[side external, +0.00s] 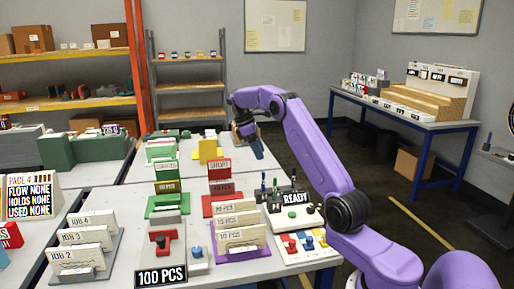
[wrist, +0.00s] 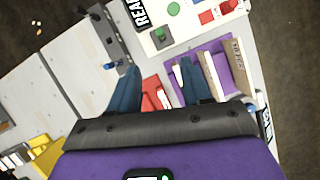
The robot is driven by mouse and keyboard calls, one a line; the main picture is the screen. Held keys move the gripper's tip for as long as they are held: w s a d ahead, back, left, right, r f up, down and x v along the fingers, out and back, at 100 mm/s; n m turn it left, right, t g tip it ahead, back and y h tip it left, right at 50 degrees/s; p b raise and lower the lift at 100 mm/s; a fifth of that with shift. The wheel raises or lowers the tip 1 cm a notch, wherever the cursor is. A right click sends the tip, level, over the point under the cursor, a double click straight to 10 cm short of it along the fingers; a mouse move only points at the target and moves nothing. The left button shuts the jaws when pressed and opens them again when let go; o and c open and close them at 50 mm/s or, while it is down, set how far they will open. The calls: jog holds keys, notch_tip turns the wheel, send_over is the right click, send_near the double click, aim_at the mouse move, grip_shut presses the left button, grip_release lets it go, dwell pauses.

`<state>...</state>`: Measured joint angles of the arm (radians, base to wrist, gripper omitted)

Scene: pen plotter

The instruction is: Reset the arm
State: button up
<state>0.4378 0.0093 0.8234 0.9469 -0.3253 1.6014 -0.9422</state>
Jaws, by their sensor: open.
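My gripper (side external: 255,146) is at the end of the purple arm, raised over the back part of the table in the side external view. In the wrist view my gripper (wrist: 157,78) shows two blue fingers spread apart, with nothing held between them. A red piece (wrist: 153,93) shows below, in the gap between the fingers.
A control box with a READY sign (side external: 293,199) and buttons stands at the table's right. A purple card holder (side external: 243,251), red holder (side external: 221,203) and green holder (side external: 168,205) stand in front. A yellow piece (side external: 209,149) is near my gripper. Shelves line the back.

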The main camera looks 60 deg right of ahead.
jog(key=shift+w+a+r, duration=0.15)
jog(key=shift+w+r, duration=0.05)
jog(key=shift+r, duration=0.3)
jog(key=w+a+r+n+t, duration=0.1)
jog(key=a+r+n+t, duration=0.1)
jog(key=a, duration=1.3)
jog(key=s+a+n+t, duration=0.1)
jog(key=s+a, duration=0.3)
jog(key=a, duration=0.4)
jog(key=s+a+n+t, duration=0.1)
jog(key=s+a, duration=0.3)
jog(key=a, duration=0.3)
jog(key=s+a+f+n+y, duration=0.1)
jog(key=s+a, duration=0.3)
jog(key=s, duration=0.3)
jog(key=s+a, duration=0.4)
jog(key=s, duration=0.4)
jog(key=s+d+f, duration=0.1)
jog(key=s+f, duration=0.1)
jog(key=s, duration=0.4)
jog(key=s+d+f+n+y, duration=0.1)
jog(key=s, duration=0.5)
jog(key=shift+s+f+n+y, duration=0.3)
jog(key=shift+s+f, duration=0.05)
jog(key=shift+f, duration=0.05)
